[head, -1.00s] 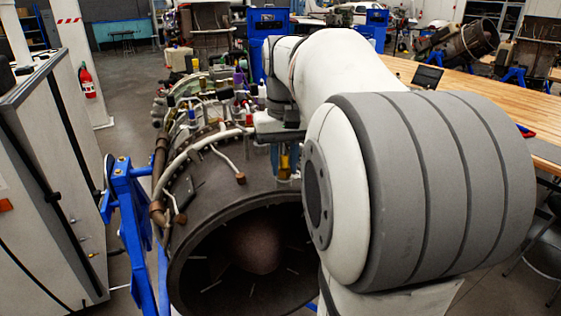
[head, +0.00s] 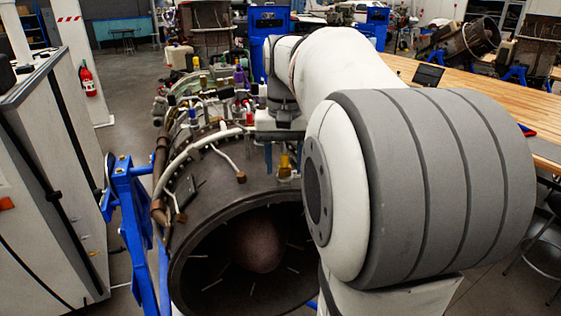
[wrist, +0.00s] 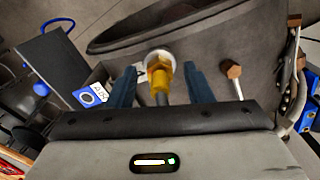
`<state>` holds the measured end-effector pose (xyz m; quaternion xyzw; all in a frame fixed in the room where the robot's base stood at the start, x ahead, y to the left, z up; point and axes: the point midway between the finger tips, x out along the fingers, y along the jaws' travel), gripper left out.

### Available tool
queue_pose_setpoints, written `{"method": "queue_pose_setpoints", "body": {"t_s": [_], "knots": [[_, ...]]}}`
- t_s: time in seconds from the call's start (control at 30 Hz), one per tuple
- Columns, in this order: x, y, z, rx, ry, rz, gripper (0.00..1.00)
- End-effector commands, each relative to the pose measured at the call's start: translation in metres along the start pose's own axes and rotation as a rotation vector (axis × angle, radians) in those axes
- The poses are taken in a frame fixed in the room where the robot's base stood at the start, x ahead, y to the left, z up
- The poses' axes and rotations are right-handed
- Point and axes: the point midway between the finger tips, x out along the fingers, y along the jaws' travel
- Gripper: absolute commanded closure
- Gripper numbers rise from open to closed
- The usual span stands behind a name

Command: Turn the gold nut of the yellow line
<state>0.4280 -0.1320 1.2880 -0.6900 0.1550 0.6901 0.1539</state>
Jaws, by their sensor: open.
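The gold nut (wrist: 158,70) sits between my two fingers in the wrist view, on a pale fitting with a yellow section below it. It also shows in the head view (head: 284,165) at the top front rim of the dark turbine (head: 215,195). My gripper (wrist: 161,72) is open, with one blue-grey finger on each side of the nut. A gap shows on both sides, so the fingers look apart from it. In the head view my arm covers part of the gripper and the area behind it.
A brown hex-capped fitting (wrist: 234,72) stands just right of my right finger in the wrist view. Pipes and coloured fittings (head: 215,100) crowd the turbine's top. A blue stand (head: 130,215) and a grey cabinet (head: 40,170) are at left. A wooden bench (head: 455,85) is at right.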

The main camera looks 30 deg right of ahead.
Motion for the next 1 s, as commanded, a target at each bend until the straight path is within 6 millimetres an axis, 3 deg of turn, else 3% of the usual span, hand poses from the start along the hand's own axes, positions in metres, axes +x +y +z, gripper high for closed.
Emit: {"method": "queue_pose_setpoints", "body": {"t_s": [0.17, 0.4, 0.6, 1.0], "knots": [[-0.009, 0.000, -0.001, 0.000, 0.002, 0.000, 0.54], [-0.050, 0.000, -0.001, 0.000, 0.004, 0.000, 0.54], [-0.073, 0.000, 0.000, 0.000, 0.001, 0.000, 0.54], [-0.077, 0.000, 0.001, 0.000, 0.001, 0.000, 0.54]]}}
